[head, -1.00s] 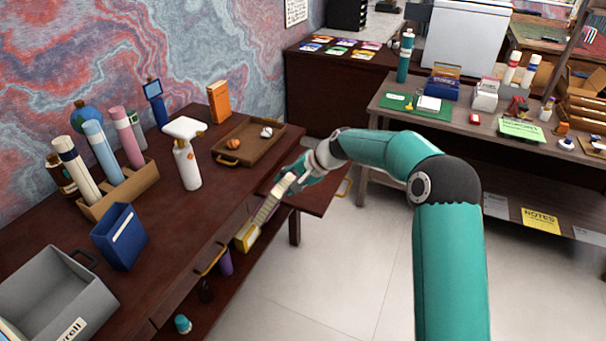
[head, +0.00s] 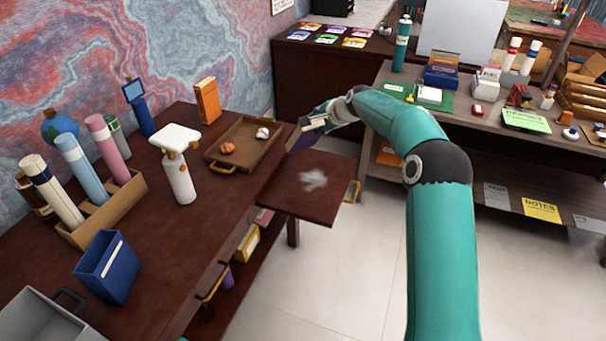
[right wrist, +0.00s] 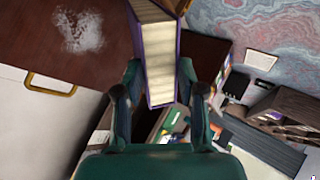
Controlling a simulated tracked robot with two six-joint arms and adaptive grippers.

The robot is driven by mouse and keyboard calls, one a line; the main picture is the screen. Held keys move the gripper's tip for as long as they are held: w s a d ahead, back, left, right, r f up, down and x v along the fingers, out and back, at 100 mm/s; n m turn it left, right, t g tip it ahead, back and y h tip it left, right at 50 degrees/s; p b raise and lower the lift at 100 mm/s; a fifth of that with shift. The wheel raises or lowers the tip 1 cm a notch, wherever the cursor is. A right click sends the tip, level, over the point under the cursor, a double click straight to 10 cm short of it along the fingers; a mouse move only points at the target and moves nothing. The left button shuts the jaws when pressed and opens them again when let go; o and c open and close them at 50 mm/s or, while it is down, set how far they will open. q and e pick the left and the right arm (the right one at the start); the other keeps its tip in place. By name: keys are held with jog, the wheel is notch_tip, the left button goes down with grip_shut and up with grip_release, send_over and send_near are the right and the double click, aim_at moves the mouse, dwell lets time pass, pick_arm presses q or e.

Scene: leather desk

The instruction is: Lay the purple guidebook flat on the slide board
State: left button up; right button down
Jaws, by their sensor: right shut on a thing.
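The purple guidebook (head: 302,138) is in my right gripper (head: 322,120), above the far left side of the slide board in the head view. In the right wrist view my right gripper (right wrist: 158,98) is shut on the guidebook (right wrist: 158,55), whose cream page edges and purple cover edges show. The slide board (head: 308,203) is a dark reddish-brown panel pulled out from the desk, with a white smudge on its top. It also shows in the right wrist view (right wrist: 35,28). My left gripper is not in view.
A brown tray (head: 264,143) with small items lies on the desk beside the slide board. A white bottle (head: 180,180) and an orange book (head: 208,100) stand near it. A yellow-edged item (head: 248,243) sits below the desk top. The board's top is clear except for the smudge.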

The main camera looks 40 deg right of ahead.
jog(key=shift+w+d, duration=0.2)
jog(key=shift+w, duration=0.05)
jog(key=shift+f, duration=0.15)
jog(key=shift+f+b, duration=0.6)
jog(key=shift+b, duration=0.35)
notch_tip(320, 180, down, 8)
jog(key=b, duration=0.7)
jog(key=c, duration=0.8)
grip_release()
jog(key=shift+s+f, duration=0.1)
jog(key=shift+f, duration=0.05)
jog(key=shift+c, duration=0.2)
